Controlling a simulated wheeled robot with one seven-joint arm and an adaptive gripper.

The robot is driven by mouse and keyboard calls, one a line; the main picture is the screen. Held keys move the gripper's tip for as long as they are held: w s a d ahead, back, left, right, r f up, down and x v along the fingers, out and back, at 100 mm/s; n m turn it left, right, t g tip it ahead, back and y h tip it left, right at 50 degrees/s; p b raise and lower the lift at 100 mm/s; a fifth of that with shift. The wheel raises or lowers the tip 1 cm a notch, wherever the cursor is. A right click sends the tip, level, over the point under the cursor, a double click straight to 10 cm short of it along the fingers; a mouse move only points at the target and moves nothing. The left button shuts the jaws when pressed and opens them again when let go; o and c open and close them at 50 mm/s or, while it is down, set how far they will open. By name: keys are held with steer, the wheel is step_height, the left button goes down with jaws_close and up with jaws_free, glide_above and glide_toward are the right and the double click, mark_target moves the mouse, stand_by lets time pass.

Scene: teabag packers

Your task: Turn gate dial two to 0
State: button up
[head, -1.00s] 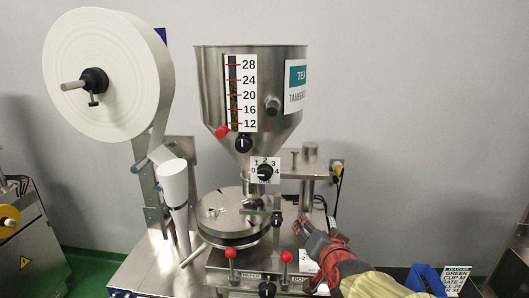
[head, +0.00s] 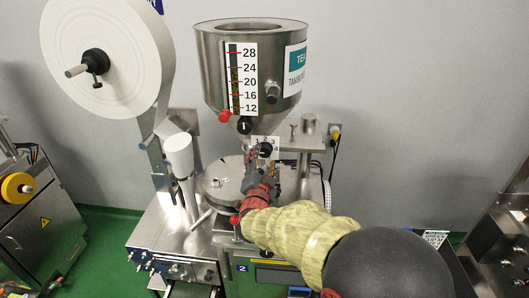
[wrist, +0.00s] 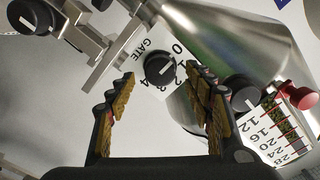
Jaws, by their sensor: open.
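The gate dial (head: 265,150) is a black round knob on a white plate with numbers from 0 to 4, below the steel hopper. In the wrist view the dial (wrist: 158,67) shows near the middle, with the word GATE and a white mark on the knob whose aim I cannot read surely. My gripper (head: 254,158) is at the plate's left side in the head view and hides part of it. In the wrist view my gripper (wrist: 160,88) is open and empty, its fingers on either side of the dial, apparently not touching it.
The hopper (head: 250,75) has a level scale, a red knob (head: 224,117) and another black dial (head: 244,126) close above. A steel turntable (head: 222,183) lies below. A paper roll (head: 107,40) is at left. A number 2 plate (head: 242,268) marks the machine's front.

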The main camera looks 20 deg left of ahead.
mark_target(265, 150)
steer(key=shift+x, duration=1.45)
steer(key=shift+c, duration=0.7)
steer(key=c, duration=1)
